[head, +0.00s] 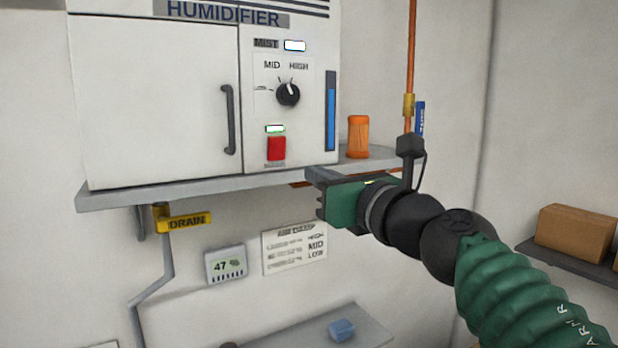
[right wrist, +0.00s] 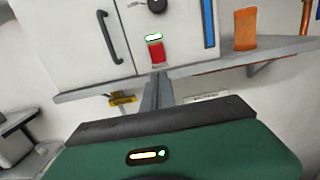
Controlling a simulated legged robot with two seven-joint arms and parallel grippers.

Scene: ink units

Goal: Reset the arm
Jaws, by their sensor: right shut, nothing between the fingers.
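My right arm comes in from the lower right in the head view, with a green ribbed sleeve and black joints. My right gripper (head: 314,178) is shut and empty, just below and in front of the shelf edge under the humidifier. In the right wrist view the shut fingers (right wrist: 157,92) point toward the red switch (right wrist: 156,52), apart from it. The white humidifier (head: 160,100) stands on the grey shelf (head: 150,194). Its knob (head: 288,93) and red switch (head: 276,148) show on the front panel, with a lit green lamp above the switch. My left gripper is out of view.
An orange canister (head: 358,137) stands on the shelf right of the humidifier. A yellow drain valve (head: 184,222) hangs below the shelf. An orange pipe (head: 411,50) runs up the wall. A cardboard box (head: 576,233) sits on a side shelf. A blue object (head: 341,330) lies on a lower surface.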

